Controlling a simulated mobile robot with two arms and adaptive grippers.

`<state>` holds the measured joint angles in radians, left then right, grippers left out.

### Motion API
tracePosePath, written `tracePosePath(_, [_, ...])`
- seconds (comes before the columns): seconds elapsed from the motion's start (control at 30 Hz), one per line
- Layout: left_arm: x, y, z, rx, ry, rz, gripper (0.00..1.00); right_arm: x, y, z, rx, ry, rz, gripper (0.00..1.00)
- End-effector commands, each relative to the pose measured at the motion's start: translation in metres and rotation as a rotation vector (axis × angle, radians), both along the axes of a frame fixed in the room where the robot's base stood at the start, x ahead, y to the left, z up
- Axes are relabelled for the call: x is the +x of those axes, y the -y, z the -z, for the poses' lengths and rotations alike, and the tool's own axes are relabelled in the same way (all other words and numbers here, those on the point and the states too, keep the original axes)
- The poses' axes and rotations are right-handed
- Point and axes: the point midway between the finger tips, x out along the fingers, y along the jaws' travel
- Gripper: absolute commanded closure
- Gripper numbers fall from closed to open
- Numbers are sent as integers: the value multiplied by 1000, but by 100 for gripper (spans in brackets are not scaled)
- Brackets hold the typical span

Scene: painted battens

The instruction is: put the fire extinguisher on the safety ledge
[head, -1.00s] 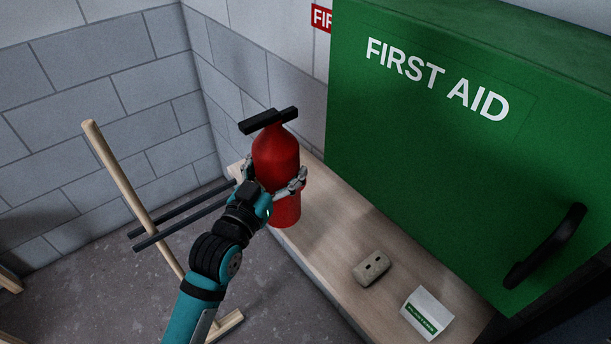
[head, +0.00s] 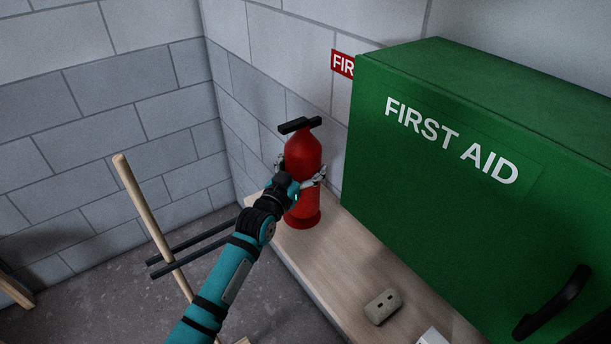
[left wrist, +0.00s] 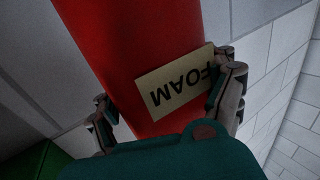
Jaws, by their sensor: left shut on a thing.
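The red fire extinguisher (head: 303,155) with a black top handle stands upright at the far left end of the wooden ledge (head: 330,260). My left gripper (head: 300,182) is shut around its body, one finger on each side. The extinguisher's base appears at the ledge surface; I cannot tell whether it touches. In the left wrist view the red body (left wrist: 120,50) with a FOAM label (left wrist: 176,82) lies between the fingers of my left gripper (left wrist: 165,110). My right gripper is not in view.
A green FIRST AID cabinet (head: 440,200) stands close on the right above the ledge. A beige block with two holes (head: 383,307) and a white item (head: 432,337) lie on the ledge. A wooden pole (head: 145,205) and dark rails (head: 200,240) are at left. A red sign (head: 342,64) is partly hidden.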

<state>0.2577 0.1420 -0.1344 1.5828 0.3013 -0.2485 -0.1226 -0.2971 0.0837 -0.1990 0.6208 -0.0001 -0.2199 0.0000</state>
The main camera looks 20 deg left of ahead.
Motion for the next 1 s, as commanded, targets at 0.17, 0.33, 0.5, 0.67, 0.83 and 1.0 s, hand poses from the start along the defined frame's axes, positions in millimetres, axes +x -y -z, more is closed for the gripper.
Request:
tracePosePath(0.17, [12,-4,-6,-2,15,0,74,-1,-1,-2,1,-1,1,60])
tracePosePath(0.33, [12,-5,11,-1,10,-1,74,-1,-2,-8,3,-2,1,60])
tracePosePath(0.5, [12,-5,27,-2,12,-1,74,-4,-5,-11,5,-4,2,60])
tracePosePath(0.67, [12,-4,29,-4,16,-1,74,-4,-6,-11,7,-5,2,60])
tracePosePath(0.83, [12,-4,30,-3,16,-1,74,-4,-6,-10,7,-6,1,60])
tracePosePath(1.0, [11,-4,39,0,0,0,7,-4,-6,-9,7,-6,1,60])
